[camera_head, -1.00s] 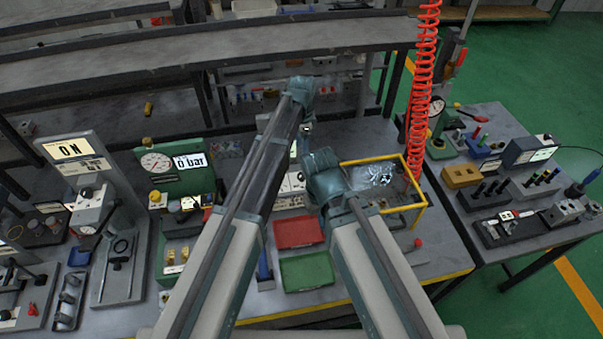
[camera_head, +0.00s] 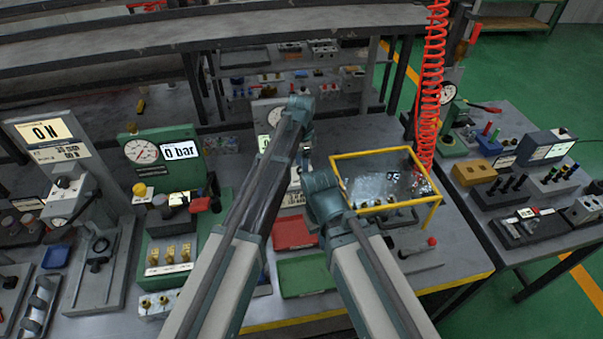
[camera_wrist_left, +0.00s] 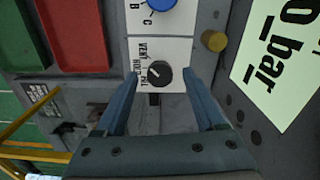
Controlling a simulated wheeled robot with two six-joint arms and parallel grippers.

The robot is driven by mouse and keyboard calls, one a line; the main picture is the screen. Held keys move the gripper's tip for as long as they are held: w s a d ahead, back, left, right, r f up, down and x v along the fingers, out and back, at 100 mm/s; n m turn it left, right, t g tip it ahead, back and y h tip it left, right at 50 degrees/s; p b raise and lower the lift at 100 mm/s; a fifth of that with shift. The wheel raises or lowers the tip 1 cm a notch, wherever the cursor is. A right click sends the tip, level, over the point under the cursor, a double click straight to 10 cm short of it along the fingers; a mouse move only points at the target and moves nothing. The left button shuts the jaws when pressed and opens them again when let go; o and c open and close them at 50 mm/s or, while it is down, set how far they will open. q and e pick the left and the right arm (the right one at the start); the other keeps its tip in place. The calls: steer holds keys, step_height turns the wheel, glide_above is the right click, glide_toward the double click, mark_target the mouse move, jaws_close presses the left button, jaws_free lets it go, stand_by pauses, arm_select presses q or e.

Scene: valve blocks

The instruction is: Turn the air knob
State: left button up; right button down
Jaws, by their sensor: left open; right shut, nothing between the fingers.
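A black knob (camera_wrist_left: 160,73) with a white pointer sits on a white panel labelled VENT and HOLD in the left wrist view. My left gripper (camera_wrist_left: 163,80) is open, with one finger on each side of the knob. I cannot tell whether the fingers touch it. In the head view my left arm covers most of that panel, and the left fingers are hard to make out. My right gripper (camera_head: 324,205) is lower, near the red tray and yellow frame; its fingers are not clearly seen.
A blue knob (camera_wrist_left: 160,3) sits beside the black one. A display reading 0 bar (camera_wrist_left: 275,55) stands to the right, with a yellow button (camera_wrist_left: 214,41) between. A red tray (camera_head: 293,234), a green tray (camera_head: 305,276) and a yellow-framed box (camera_head: 385,154) lie close by.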

arm_select(q)
steer(key=shift+f, duration=0.2)
jaws_close()
stand_by(0.3)
steer(key=n, duration=0.4)
steer(key=shift+n, duration=0.4)
steer(key=n, duration=0.4)
steer(key=shift+n, duration=0.3)
steer(key=n, duration=0.4)
steer(key=shift+n, duration=2.4)
